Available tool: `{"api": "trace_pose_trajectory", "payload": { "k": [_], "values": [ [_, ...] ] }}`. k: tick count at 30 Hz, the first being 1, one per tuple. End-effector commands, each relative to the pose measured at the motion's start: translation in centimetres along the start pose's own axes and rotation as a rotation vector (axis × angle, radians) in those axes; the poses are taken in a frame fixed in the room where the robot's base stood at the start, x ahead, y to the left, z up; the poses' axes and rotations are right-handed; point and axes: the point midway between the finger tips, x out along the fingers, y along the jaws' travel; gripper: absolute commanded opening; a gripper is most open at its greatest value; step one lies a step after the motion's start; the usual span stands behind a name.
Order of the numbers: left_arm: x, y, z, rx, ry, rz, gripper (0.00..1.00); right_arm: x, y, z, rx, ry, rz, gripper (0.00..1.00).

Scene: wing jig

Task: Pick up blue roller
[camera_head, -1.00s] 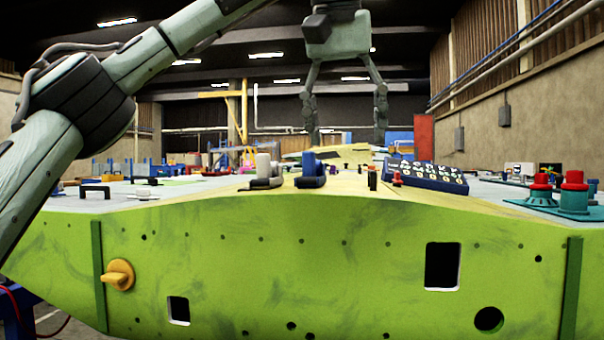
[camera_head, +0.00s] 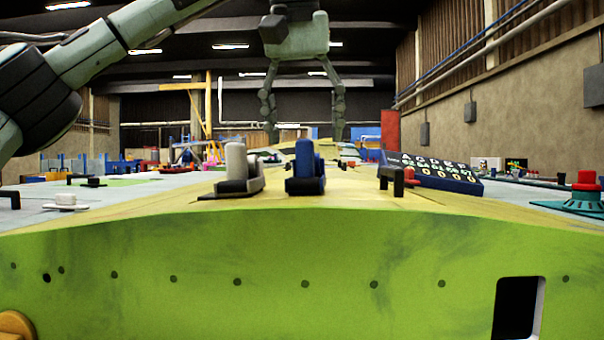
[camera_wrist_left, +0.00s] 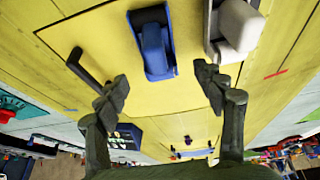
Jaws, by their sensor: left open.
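The blue roller (camera_head: 305,172) stands on the yellow-green top of the wing jig (camera_head: 300,262), near its front edge in the head view. In the left wrist view the blue roller (camera_wrist_left: 154,48) lies toward the top, on a dark blue base. My left gripper (camera_head: 303,135) hangs from above with its two fingers spread. In the left wrist view the open fingers of my left gripper (camera_wrist_left: 163,88) are empty, with the roller beyond the tips and between their lines. My right gripper is not in view.
A grey-white roller (camera_head: 237,168) stands close left of the blue one; it also shows in the left wrist view (camera_wrist_left: 238,28). A black handle (camera_head: 391,180) and a dark blue lettered panel (camera_head: 435,172) are to the right. A red-topped teal part (camera_head: 585,195) sits far right.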

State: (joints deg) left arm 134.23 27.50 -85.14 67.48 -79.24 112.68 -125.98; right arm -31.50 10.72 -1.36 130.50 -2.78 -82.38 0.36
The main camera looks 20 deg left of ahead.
Motion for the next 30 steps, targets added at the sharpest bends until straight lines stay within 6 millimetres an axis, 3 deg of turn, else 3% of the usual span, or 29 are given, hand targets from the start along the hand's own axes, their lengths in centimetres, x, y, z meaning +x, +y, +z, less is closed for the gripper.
{"api": "trace_pose_trajectory", "payload": {
  "k": [13, 23, 30],
  "values": [
    [6.2, 0.0, 0.4, 0.000, -0.002, -0.001, 0.69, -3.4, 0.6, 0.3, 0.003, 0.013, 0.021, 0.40],
    [6.9, 0.0, 0.3, 0.000, 0.000, 0.001, 0.69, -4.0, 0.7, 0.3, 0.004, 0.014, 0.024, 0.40],
    [6.9, 0.0, 0.3, 0.000, 0.000, 0.001, 0.40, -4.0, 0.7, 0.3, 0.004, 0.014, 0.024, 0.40]
  ]
}}
